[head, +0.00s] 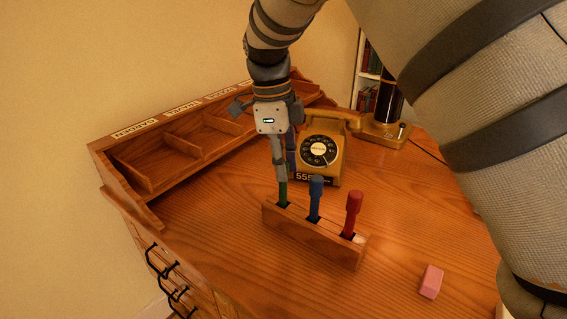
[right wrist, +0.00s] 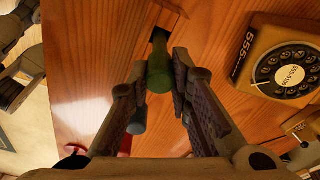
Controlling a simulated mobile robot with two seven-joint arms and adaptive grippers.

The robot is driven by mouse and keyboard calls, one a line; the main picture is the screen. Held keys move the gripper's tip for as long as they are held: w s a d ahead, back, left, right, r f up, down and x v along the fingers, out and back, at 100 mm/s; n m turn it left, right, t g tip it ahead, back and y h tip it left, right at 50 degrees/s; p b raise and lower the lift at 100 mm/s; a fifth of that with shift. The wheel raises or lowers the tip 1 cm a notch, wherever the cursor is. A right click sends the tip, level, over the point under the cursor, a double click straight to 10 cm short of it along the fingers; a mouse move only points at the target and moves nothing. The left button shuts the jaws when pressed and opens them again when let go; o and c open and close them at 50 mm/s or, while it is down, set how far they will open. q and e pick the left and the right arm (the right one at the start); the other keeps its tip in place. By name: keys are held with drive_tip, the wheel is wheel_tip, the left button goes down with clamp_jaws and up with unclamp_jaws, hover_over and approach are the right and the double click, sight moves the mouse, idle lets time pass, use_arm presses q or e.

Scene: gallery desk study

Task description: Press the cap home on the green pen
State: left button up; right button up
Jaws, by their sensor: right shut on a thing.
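A wooden pen stand (head: 322,243) on the desk holds three pens in a row. The green pen (head: 284,194) is upright in the left slot. My right gripper (head: 282,172) comes down from above with its fingers shut on the green pen's upper end, which they largely hide in the head view. In the right wrist view the green pen (right wrist: 159,72) shows between the fingertips, above a dark slot. I cannot tell whether its cap is fully seated. My left gripper does not show in the head view.
The blue pen (head: 316,197) and the red pen (head: 352,213) stand in the other slots, close to my right gripper. A yellow rotary telephone (head: 337,141) is behind. A pink eraser (head: 431,281) lies at front right. A wooden sorter (head: 160,177) lines the back left.

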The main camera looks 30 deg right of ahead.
drive_tip(key=o, duration=0.8)
drive_tip(key=shift+o, duration=0.6)
drive_tip(key=o, duration=0.4)
drive_tip(key=shift+r, duration=3.5)
drive_tip(key=shift+c, duration=0.6)
